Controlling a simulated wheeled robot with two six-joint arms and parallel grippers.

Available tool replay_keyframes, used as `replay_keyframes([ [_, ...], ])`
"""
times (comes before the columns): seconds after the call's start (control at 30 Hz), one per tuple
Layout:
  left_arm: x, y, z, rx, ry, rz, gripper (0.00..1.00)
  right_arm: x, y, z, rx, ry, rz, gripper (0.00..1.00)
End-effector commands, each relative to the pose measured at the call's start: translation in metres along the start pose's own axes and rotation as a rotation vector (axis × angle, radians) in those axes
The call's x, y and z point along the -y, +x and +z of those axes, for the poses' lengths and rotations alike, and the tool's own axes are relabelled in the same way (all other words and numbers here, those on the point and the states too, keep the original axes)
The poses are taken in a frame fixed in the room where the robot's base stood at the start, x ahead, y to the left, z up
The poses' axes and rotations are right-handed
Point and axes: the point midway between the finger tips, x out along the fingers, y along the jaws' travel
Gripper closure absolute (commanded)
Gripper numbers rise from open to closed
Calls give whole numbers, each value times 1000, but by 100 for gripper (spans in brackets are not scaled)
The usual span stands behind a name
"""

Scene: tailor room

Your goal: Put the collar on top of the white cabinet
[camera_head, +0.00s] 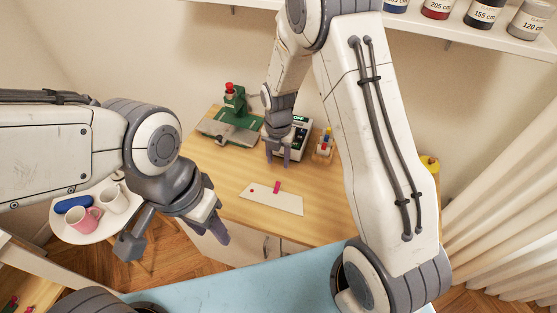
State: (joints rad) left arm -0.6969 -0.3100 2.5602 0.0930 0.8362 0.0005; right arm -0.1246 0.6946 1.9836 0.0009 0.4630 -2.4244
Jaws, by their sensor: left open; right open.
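A flat whitish strip (285,204), which may be the collar, lies on the wooden top (237,184) of the cabinet. A small pink-red piece (277,187) and a red dot are on it. The cabinet has pale doors (240,243) below the top, partly hidden by my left gripper and the blue surface. My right gripper (277,159) is open and empty above the top, behind the strip and in front of the small machine. My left gripper (214,231) is open and empty, left of the strip near the cabinet's front edge.
A green press (232,125), a grey-green device with a display (293,140) and a rack of coloured spools (324,148) stand at the back. A round white table (75,234) holds mugs (84,219). A blue surface (255,287) is in front.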

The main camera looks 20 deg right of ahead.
Motion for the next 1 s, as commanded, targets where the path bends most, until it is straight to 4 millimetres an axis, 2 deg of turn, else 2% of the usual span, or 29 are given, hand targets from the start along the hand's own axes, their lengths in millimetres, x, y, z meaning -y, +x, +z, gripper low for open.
replay_keyframes([
  [0.17,0,1,0,0,0,0,54,-7,-25,-16,3,106,7,52],
  [0.27,0,1,0,0,0,0,54,-14,-54,-43,3,287,18,52],
  [0.47,0,1,0,0,0,0,54,-12,-116,-119,-16,783,36,52],
  [0.6,0,1,0,0,0,0,54,4,-148,-172,-41,1138,41,52],
  [0.8,0,1,0,0,0,0,54,40,-175,-232,-82,1595,28,52],
  [1.0,0,1,0,0,0,0,54,65,-183,-259,-101,1855,7,52],
])
